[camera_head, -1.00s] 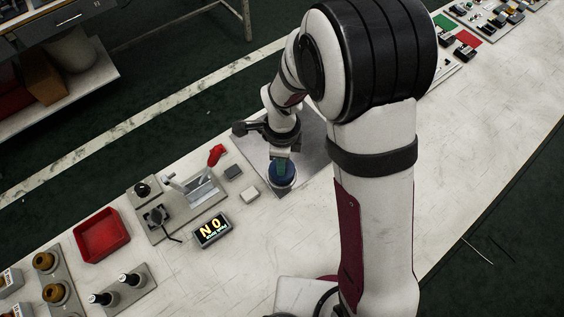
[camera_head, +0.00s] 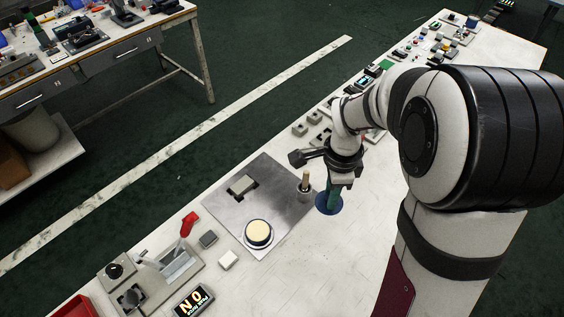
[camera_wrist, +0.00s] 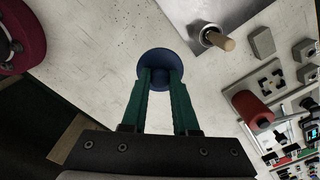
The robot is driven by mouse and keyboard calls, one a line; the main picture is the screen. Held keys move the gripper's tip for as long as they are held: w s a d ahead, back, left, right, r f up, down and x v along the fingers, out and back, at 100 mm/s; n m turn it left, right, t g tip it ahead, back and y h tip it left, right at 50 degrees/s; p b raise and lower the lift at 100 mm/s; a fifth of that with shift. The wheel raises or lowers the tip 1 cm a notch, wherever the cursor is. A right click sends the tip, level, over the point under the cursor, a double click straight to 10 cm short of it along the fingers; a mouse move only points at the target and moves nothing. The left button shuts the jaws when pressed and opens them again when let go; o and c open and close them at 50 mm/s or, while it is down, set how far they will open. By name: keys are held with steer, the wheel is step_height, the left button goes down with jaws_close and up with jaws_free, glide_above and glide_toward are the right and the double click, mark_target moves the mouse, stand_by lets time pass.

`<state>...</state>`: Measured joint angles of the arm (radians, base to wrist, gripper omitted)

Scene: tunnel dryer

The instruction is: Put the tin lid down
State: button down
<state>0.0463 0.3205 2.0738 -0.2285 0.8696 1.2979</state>
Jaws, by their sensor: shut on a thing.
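The tin lid (camera_head: 325,208) is a round blue disc. My gripper (camera_head: 332,196) is shut on it, with green fingers pointing down, to the right of the metal plate. In the wrist view the lid (camera_wrist: 160,55) sits at the tips of the two green fingers (camera_wrist: 161,75), over the pale bench top. I cannot tell whether the lid touches the bench. The round tin (camera_head: 258,233) stands uncovered on the metal plate, its cream-coloured top showing.
A red piece (camera_wrist: 253,109) shows in the wrist view. The bench (camera_head: 340,250) is clear in front of the lid.

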glide_above(282, 213)
steer(key=f, duration=0.6)
steer(key=shift+s+d+f, duration=0.1)
steer(key=shift+d+f, duration=0.2)
steer(key=shift+f, duration=0.05)
steer(key=shift+a+f, duration=0.2)
steer(key=shift+f, duration=0.9)
steer(key=shift+a+f, duration=0.15)
steer(key=shift+f, duration=0.9)
steer(key=shift+f, duration=0.1)
steer(key=c, duration=0.7)
jaws_free()
step_height(282, 213, up, 12)
steer(key=s+d+r+n, duration=0.1)
steer(key=s+n, duration=0.3)
steer(key=s, duration=0.4)
steer(key=s+d+r+n+y, duration=0.1)
steer(key=s+r+n, duration=0.3)
steer(key=s, duration=0.4)
steer(key=s+d+r+n, duration=0.3)
steer(key=s+n, duration=0.1)
steer(key=s, duration=0.4)
steer(key=shift+d+r+y, duration=0.25)
steer(key=shift+y, duration=0.15)
